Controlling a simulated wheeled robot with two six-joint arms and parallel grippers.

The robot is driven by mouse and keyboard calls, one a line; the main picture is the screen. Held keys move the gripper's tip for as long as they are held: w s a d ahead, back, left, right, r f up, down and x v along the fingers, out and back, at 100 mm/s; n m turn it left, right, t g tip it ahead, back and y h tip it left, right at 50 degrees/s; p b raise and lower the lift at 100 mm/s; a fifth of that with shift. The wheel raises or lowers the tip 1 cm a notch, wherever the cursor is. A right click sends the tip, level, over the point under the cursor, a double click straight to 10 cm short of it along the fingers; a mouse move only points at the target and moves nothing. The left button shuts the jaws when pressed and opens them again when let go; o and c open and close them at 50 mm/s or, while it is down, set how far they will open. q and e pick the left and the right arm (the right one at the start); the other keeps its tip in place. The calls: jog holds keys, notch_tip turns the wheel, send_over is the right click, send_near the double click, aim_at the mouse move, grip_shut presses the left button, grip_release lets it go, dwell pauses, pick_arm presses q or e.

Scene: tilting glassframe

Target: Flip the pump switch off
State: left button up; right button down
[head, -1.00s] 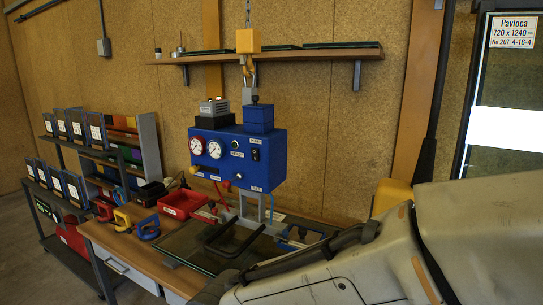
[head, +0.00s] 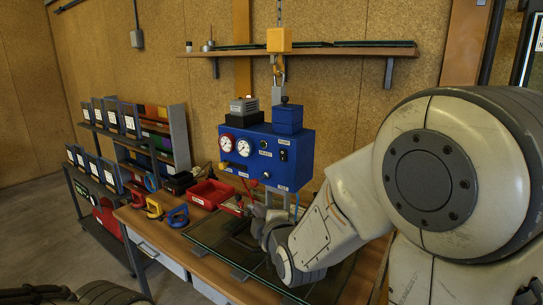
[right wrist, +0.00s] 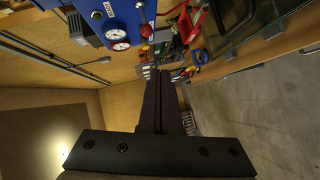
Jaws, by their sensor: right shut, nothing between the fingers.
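The blue pump control box (head: 300,158) hangs above the bench, with two round gauges (head: 243,147), small knobs and a dark switch (head: 284,155) at the right of its front face. The switch's position is too small to tell. My right gripper (head: 258,203) is mostly hidden by its wrist, low in front of the box. In the right wrist view its dark fingers (right wrist: 165,75) are shut and empty, apart from the box (right wrist: 75,12), which shows at the top left with its gauges. My left gripper is not in view.
The bench (head: 175,235) carries a glass plate (head: 225,238), a red tray (head: 212,192), and blue and yellow clamps (head: 178,216). A shelf rack (head: 125,150) with bins stands at the left. A wall shelf (head: 350,52) is above the box. Floor at the far left is clear.

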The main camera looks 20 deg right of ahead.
jog(key=w+d+r+n+t+h, duration=0.1)
jog(key=d+r+n+t+h, duration=0.1)
jog(key=d+r, duration=0.4)
jog(key=shift+d+t+h+p, duration=0.3)
jog(key=shift+t+h, duration=0.2)
jog(key=shift+t, duration=0.1)
jog(key=shift+w, duration=0.1)
jog(key=p, duration=0.9)
send_near(279, 152)
jog(key=w+a, duration=0.2)
jog(key=w, duration=0.1)
jog(key=shift+w+d+r+p, duration=0.3)
jog(key=shift+w+d+p, duration=0.6)
jog(key=shift+d, duration=0.05)
jog(key=shift+w+d, duration=0.4)
jog(key=shift+d, duration=0.05)
